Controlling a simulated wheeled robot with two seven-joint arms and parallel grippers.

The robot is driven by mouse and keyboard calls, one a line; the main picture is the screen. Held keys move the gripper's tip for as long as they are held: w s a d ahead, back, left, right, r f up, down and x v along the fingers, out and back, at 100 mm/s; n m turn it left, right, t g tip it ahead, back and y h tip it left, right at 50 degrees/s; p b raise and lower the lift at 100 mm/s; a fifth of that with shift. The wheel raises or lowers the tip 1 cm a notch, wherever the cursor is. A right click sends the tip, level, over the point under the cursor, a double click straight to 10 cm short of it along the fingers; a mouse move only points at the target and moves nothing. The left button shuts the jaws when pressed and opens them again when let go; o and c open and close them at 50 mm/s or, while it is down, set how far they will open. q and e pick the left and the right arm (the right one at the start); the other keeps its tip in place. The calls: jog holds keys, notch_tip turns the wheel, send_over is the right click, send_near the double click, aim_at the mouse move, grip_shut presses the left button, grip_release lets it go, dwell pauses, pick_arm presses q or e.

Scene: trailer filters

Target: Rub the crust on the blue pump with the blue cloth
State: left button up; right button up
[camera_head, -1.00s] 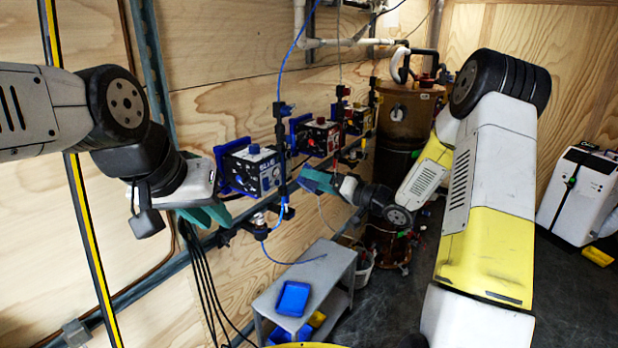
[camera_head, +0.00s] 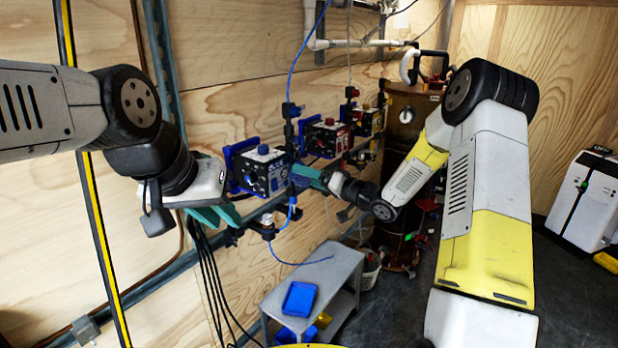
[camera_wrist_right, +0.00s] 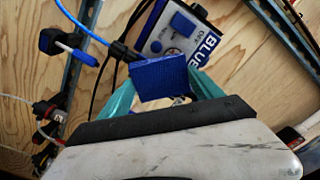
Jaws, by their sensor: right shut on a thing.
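The blue pump (camera_head: 264,170) is a box with a blue knob and a dark front on the wooden wall. In the right wrist view its face (camera_wrist_right: 203,30) shows the word BLUE. My right gripper (camera_head: 306,177) is shut on the blue cloth (camera_wrist_right: 158,80), a flat blue square between teal fingers, close to the right side of the pump. The cloth hides part of the pump face, and I cannot tell whether it touches. I cannot make out the crust. My left gripper (camera_head: 216,215) is at the pump's lower left; its finger gap is unclear.
A red pump (camera_head: 326,137) and a yellow pump (camera_head: 368,120) sit farther along the wall. Blue tubing and a valve (camera_head: 268,226) hang below the blue pump. A grey cart (camera_head: 330,278) with a blue tray (camera_head: 299,298) stands below. A brown tank (camera_head: 404,120) is behind.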

jog(key=shift+x, duration=1.05)
dwell(0.4)
jog(key=shift+w, duration=0.1)
jog(key=shift+w+d, duration=1.25)
jog(key=shift+w, duration=0.2)
jog(key=shift+w+a, duration=0.1)
jog(key=shift+a, duration=0.1)
jog(key=shift+s+a+r, duration=0.1)
jog(key=shift+s+a, duration=1.3)
jog(key=shift+s, duration=0.25)
jog(key=v, duration=0.6)
jog(key=shift+d, duration=0.15)
jog(key=shift+d, duration=0.1)
